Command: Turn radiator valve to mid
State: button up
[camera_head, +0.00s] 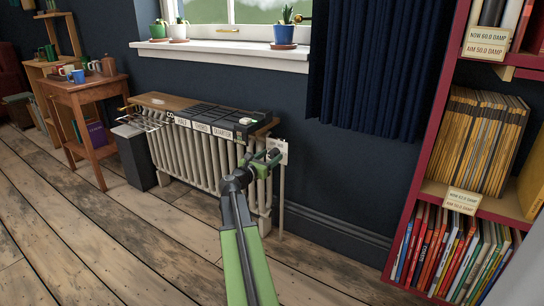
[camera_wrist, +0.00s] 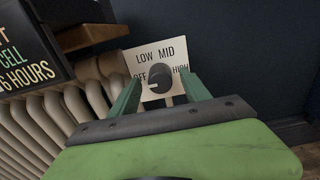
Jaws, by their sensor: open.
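The radiator valve is a dark round knob (camera_wrist: 160,79) in front of a white card (camera_wrist: 146,61) marked OFF, LOW, MID and HIGH. A pale mark on the knob points left, towards the OFF side. In the wrist view my gripper (camera_wrist: 160,92) is open, with one green finger on each side of the knob; I cannot tell whether either touches it. In the head view my gripper (camera_head: 268,160) is at the right end of the cream radiator (camera_head: 200,160). The card (camera_head: 281,147) shows behind it, and the knob is hidden there.
A wooden shelf (camera_head: 152,101) with a dark labelled box (camera_head: 216,118) lies above the radiator. A dark curtain (camera_head: 365,70) hangs to the right. A red bookcase (camera_head: 418,150) stands farther right. The floor in front is clear.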

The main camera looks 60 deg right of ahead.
jog(key=shift+d, duration=0.8)
grip_shut()
